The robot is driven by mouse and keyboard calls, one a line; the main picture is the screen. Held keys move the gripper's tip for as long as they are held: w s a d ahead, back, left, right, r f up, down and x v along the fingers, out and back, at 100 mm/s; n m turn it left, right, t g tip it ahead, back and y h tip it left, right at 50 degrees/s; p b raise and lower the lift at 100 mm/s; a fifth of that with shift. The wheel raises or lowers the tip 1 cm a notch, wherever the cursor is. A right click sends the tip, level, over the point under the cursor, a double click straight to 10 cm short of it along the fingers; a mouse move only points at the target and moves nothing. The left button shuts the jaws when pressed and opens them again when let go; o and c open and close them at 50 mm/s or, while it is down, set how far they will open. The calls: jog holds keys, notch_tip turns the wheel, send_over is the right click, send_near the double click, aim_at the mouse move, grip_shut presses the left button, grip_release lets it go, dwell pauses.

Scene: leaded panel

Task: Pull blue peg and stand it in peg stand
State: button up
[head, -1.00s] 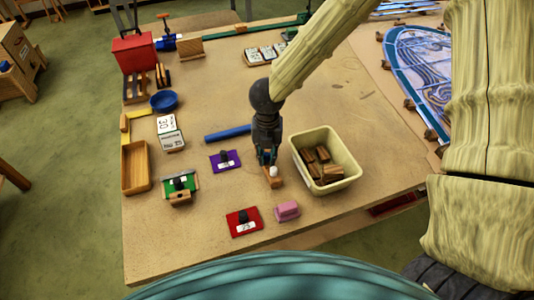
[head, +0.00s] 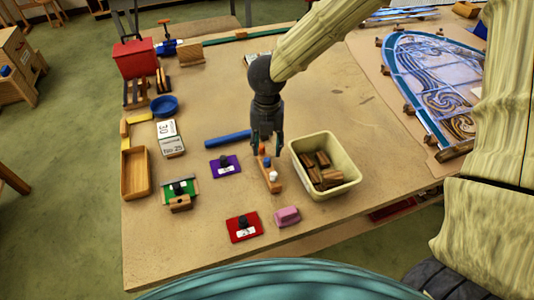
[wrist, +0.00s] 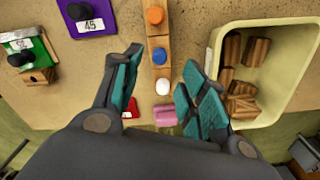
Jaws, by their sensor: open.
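The blue peg (head: 266,161) stands upright in a narrow wooden block (head: 271,185), between an orange peg (head: 262,149) and a white peg (head: 274,175). The wrist view shows the blue peg (wrist: 159,56) in the same row, with orange above it and white below. My gripper (head: 267,145) is open and empty, pointing down over the block. In the wrist view its fingers (wrist: 160,66) are spread on either side of the row, apart from the pegs. I cannot tell whether this block is the peg stand; no other stand is clearly seen.
A cream bin (head: 341,186) with wooden blocks stands close to the right. A blue rod (head: 228,136) and a purple plate (head: 225,166) lie to the left. A red plate (head: 244,228) and pink block (head: 287,216) lie in front.

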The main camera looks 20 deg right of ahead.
aim_at(267, 159)
jog(key=shift+r, duration=2.4)
